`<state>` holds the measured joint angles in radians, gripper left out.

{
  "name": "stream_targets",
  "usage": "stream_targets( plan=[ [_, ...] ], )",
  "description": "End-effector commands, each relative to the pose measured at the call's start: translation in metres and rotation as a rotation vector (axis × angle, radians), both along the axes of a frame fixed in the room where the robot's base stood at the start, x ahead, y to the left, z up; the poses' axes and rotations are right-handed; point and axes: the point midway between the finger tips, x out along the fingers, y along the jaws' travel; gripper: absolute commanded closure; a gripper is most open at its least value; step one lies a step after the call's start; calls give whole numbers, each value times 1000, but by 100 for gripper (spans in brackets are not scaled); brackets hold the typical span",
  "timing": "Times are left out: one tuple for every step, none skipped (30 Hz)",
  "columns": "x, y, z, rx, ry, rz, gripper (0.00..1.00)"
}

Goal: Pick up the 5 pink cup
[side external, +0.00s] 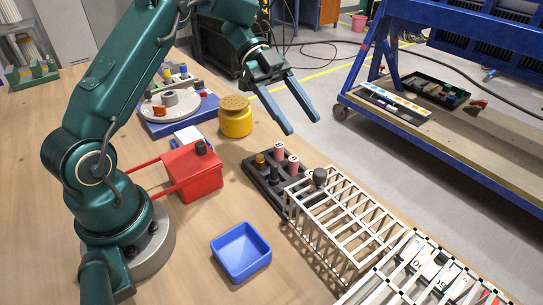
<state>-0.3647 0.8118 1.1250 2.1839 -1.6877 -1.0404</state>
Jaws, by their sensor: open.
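My gripper (303,126) is open and empty, with its two blue-grey fingers pointing down and to the right, apart from the objects below. Two small pink cups or cylinders stand upright in a black tray, one at the back (279,152) and one nearer the white rack (293,164). They are below and slightly left of the fingertips in the picture. I cannot read a number on either. The black tray (262,180) also holds an orange-brown piece (260,159) and dark pieces.
A white slotted rack (345,225) with a dark-topped piece adjoins the tray. A red box (196,178), blue bin (241,252), yellow round container (236,122) and a round jig on a blue base (200,117) stand on the wooden table. Bare table lies around the blue bin.

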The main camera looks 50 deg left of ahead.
Motion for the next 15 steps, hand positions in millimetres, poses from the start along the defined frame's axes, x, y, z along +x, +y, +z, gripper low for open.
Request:
stream_targets(
  plan=[
    [-1,2,-6,-8,19,7,38],
    [-1,2,-9,-11,25,10,38],
    [-1,3,-13,-14,30,13,38],
    [-1,4,-16,-16,33,16,38],
    [-1,4,-19,-16,33,18,38],
    [-1,4,-25,-16,33,18,38],
    [-1,4,-31,-16,34,19,38],
    [-2,4,-36,-16,35,18,38],
    [-1,4,-44,-17,35,18,38],
    [-1,4,-49,-16,33,18,38],
    [-1,4,-54,-17,34,17,38],
    [-1,4,-60,-16,33,18,38],
    [-1,4,-65,-16,31,18,38],
    [-1,4,-68,-16,31,18,38],
    [-1,4,-72,-16,30,18,38]
  ],
)
